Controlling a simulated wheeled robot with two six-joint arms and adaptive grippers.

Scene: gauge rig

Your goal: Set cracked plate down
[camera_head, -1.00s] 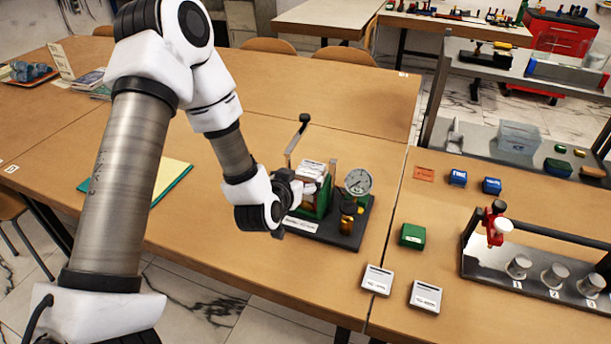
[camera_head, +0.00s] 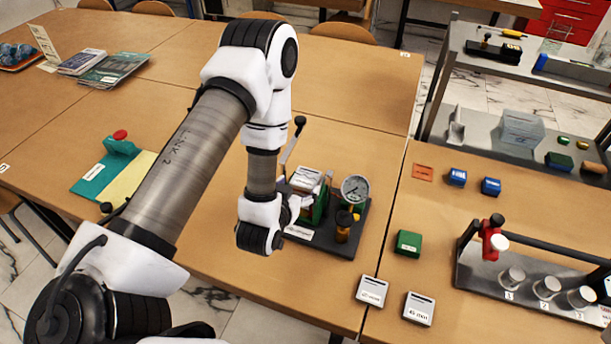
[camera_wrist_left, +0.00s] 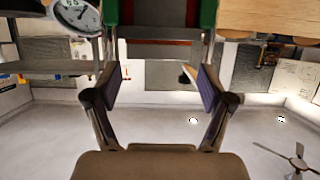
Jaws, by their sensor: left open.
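The gauge rig is a dark base (camera_head: 331,243) with a green holder (camera_head: 319,208), a lever (camera_head: 293,140) and a round dial gauge (camera_head: 354,188). A pale labelled piece (camera_head: 306,179) sits at the top of the green holder. I see no crack, so I cannot tell whether it is the cracked plate. My left gripper (camera_head: 287,215) is at the left side of the rig, partly hidden by its own wrist. In the left wrist view my left gripper (camera_wrist_left: 162,88) is open with nothing between its fingers. Green rig posts (camera_wrist_left: 208,14) and the gauge (camera_wrist_left: 78,14) show beyond it. My right gripper is out of view.
Two white labelled boxes (camera_head: 372,290) (camera_head: 419,308) and a green box (camera_head: 408,243) lie right of the rig. A rack with metal cups (camera_head: 512,280) stands farther right. A teal stand with a red knob (camera_head: 120,147) is at left. The table behind the rig is clear.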

